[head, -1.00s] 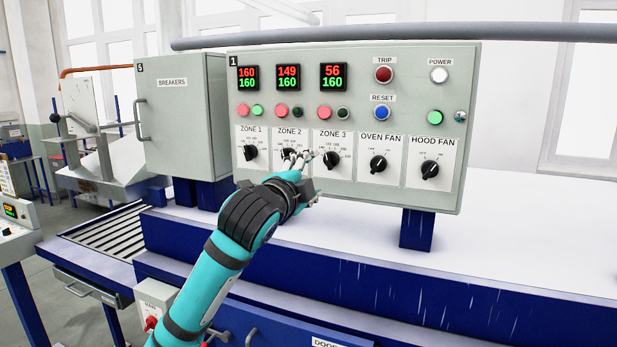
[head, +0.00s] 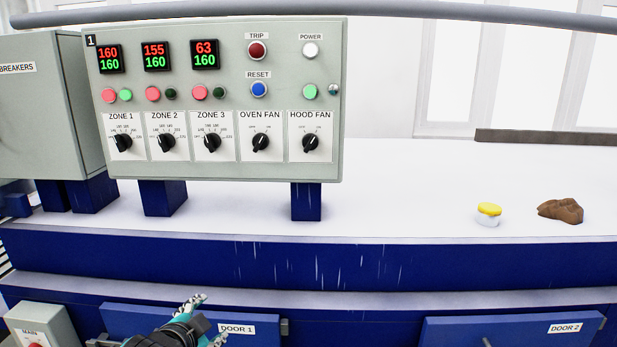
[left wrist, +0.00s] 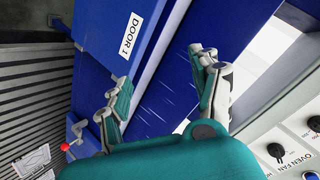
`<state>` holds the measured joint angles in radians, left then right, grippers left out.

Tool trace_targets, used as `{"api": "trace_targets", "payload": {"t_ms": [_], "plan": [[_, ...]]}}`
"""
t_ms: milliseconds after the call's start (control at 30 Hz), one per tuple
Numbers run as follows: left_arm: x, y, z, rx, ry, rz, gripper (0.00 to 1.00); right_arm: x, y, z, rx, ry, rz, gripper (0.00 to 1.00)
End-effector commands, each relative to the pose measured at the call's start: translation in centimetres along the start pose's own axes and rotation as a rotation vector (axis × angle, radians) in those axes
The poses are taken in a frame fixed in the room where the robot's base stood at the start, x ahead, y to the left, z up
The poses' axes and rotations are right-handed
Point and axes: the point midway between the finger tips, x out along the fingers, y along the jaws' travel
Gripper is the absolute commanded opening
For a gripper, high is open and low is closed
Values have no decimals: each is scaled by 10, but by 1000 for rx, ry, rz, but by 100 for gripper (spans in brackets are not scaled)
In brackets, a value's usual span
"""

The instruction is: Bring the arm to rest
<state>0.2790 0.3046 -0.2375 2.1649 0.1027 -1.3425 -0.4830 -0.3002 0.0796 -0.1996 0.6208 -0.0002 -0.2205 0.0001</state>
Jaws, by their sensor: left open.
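My left gripper (head: 209,320) is low in the head view, at the bottom edge, in front of the blue oven front near the DOOR 1 label. Its fingers are apart with nothing between them, and most of the arm is out of frame. In the left wrist view the two teal-padded fingers (left wrist: 162,88) are spread before the blue front, with DOOR 1 (left wrist: 124,38) beyond them. The gripper is clear of the grey control panel (head: 235,75). My right gripper is not seen.
The panel shows zone readings 160, 155 and 63 above 160 setpoints. The breakers box (head: 40,110) stands left of it. A yellow-lidded jar (head: 488,214) and a brown lump (head: 560,210) sit on the white top at right. DOOR 2 (head: 510,331) is lower right.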

Motion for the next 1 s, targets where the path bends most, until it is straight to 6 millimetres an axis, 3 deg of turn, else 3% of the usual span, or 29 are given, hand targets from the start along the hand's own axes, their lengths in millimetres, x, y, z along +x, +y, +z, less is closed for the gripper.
{"api": "trace_targets", "payload": {"t_ms": [33,100,200,300,500,767,1000], "plan": [[-5,35,28,-69,-54,60,64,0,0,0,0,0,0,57],[-17,76,61,-165,-129,125,64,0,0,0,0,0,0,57],[-40,124,103,-291,-238,195,64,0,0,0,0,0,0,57],[-64,159,134,-388,-332,243,64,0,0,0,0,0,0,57],[-107,206,177,-531,-488,296,64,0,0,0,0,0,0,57],[-164,249,217,-674,-673,331,64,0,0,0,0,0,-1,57],[-108,294,259,-667,-691,343,64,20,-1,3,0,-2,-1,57]]}}
